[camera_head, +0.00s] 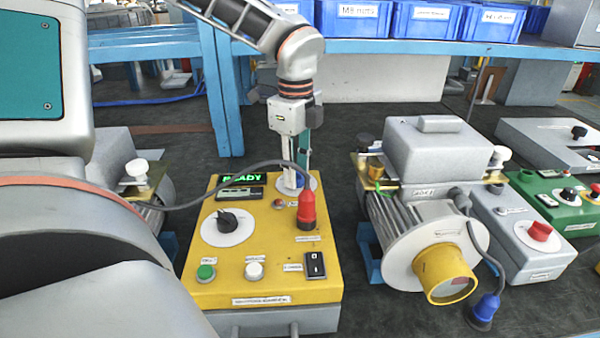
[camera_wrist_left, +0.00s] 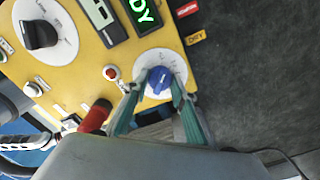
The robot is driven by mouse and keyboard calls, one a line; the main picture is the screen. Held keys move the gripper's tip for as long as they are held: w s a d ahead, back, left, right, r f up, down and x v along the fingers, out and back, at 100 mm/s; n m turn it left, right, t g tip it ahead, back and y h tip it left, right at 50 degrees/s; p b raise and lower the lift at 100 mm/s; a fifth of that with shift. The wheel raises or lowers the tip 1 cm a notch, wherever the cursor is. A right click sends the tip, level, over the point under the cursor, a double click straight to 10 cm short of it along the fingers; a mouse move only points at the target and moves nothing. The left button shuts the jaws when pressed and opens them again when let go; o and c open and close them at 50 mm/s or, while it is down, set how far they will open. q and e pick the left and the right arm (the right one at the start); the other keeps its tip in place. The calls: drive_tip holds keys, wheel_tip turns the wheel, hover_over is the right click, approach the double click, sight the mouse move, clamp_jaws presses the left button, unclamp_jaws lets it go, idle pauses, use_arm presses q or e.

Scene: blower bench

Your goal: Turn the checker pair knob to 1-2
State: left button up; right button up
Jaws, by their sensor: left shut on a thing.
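The yellow checker box (camera_head: 265,283) has a screen reading READY (camera_head: 241,178). A blue knob (camera_wrist_left: 159,80) sits on a small white dial (camera_wrist_left: 143,62) at the box's far right corner. My left gripper (camera_head: 298,187) reaches down onto this dial. In the left wrist view, the fingers of my left gripper (camera_wrist_left: 160,93) are closed about the blue knob, one on each side. The knob's label is not readable. A larger black knob (camera_head: 228,219) on a white dial stands apart from the gripper. My right gripper is not in view.
A red plug (camera_head: 306,208) with a grey cable stands in the box close to the gripper. A green button (camera_head: 206,272), white button (camera_head: 254,270) and black rocker switch (camera_head: 315,264) line the front. A grey blower (camera_head: 440,155) stands to the right. Blue bins (camera_head: 350,18) line the back shelf.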

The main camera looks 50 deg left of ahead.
use_arm(q)
drive_tip(key=m+b, duration=0.1)
drive_tip(key=m, duration=0.3)
drive_tip(key=shift+m+b, duration=0.3)
idle(0.3)
drive_tip(key=o, duration=1.1)
wheel_tip(320, 180, up, 12)
drive_tip(key=shift+r, duration=0.1)
idle(0.4)
